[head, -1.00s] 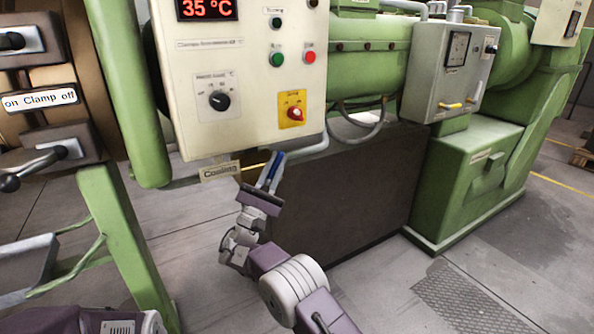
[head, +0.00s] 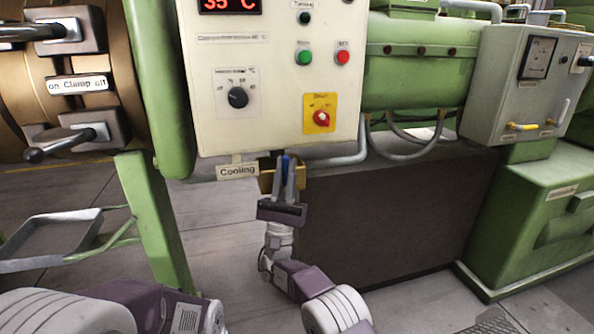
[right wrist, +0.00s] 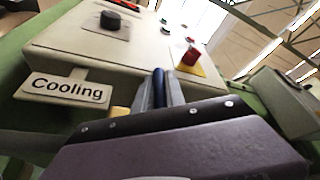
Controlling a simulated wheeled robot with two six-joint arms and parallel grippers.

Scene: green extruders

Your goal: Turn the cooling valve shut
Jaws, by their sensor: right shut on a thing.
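The cooling valve has a blue handle (head: 285,162) and a brass-coloured body (head: 266,181), just under the white control cabinet beside the "Cooling" label (head: 237,171). My right gripper (head: 286,168) comes up from below and is shut on the blue handle. In the right wrist view the blue handle (right wrist: 158,86) shows as a narrow strip between the two fingers, and a bit of brass (right wrist: 120,111) shows left of them. The fingers hide most of the handle, so its exact angle is unclear. My left gripper is out of view; only parts of that arm show at the lower left.
The white control cabinet (head: 270,130), with a red rotary switch (head: 321,118), hangs close above the gripper. A grey hose (head: 340,158) runs to the right. A dark plinth (head: 390,220) stands behind, and a green leg (head: 155,220) to the left. Clamp levers (head: 70,140) stick out at the left.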

